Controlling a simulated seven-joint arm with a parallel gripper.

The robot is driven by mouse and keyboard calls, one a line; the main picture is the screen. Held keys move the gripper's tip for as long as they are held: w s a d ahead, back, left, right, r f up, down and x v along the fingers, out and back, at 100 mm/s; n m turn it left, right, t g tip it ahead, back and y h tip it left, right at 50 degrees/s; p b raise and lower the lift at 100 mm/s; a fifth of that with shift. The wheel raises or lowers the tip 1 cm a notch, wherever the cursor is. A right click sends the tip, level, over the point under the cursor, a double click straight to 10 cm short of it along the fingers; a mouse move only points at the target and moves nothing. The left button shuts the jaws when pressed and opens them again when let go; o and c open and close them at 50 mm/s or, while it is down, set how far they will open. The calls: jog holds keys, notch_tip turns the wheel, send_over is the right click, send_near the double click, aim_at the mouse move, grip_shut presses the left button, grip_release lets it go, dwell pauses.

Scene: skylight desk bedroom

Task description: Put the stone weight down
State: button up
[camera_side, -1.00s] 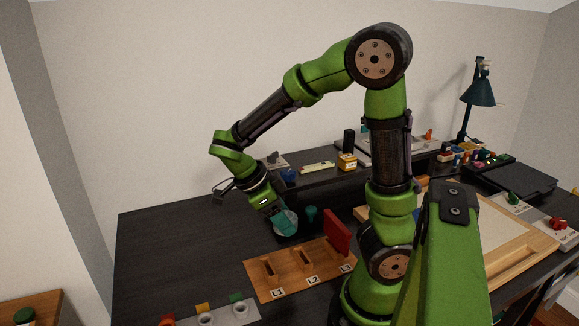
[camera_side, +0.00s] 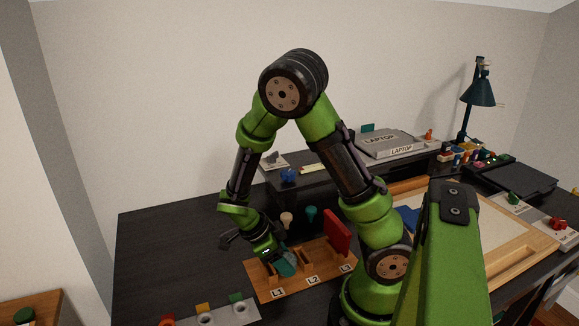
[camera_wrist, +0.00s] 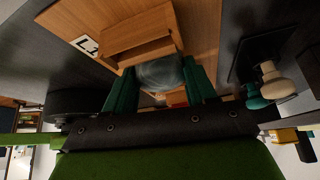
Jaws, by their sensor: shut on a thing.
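The stone weight is a rounded grey piece; in the side view (camera_side: 288,264) it is at my gripper's tip, and in the wrist view (camera_wrist: 160,73) it sits between the two green fingers. My gripper (camera_side: 277,261) is shut on it, low over the wooden board (camera_side: 262,284) around the L1 and L2 slots. In the wrist view my gripper (camera_wrist: 160,88) has a wooden slot block and the L1 label just beyond the weight. I cannot tell whether the weight touches the board, and its underside is hidden.
A red panel (camera_side: 337,233) stands upright at L3. A cream peg (camera_side: 287,219) and a teal peg (camera_side: 311,214) stand behind the board. A grey strip with colored pieces (camera_side: 207,318) lies in front. The desk's left side (camera_side: 165,245) is clear.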

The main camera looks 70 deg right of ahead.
jog(key=o, duration=1.2)
jog(key=v, duration=1.1)
jog(key=s+a+r+n+t+y, duration=0.1)
jog(key=a+r+n+t, duration=0.3)
jog(key=n, duration=0.8)
jog(key=s+a+r+n+t+y, duration=0.2)
jog(key=a+r+n+t+y, duration=0.2)
jog(key=r+n+t, duration=0.4)
jog(key=r+n, duration=0.1)
jog(key=n, duration=0.4)
jog(key=shift+r, duration=0.25)
jog(key=shift+s, duration=0.1)
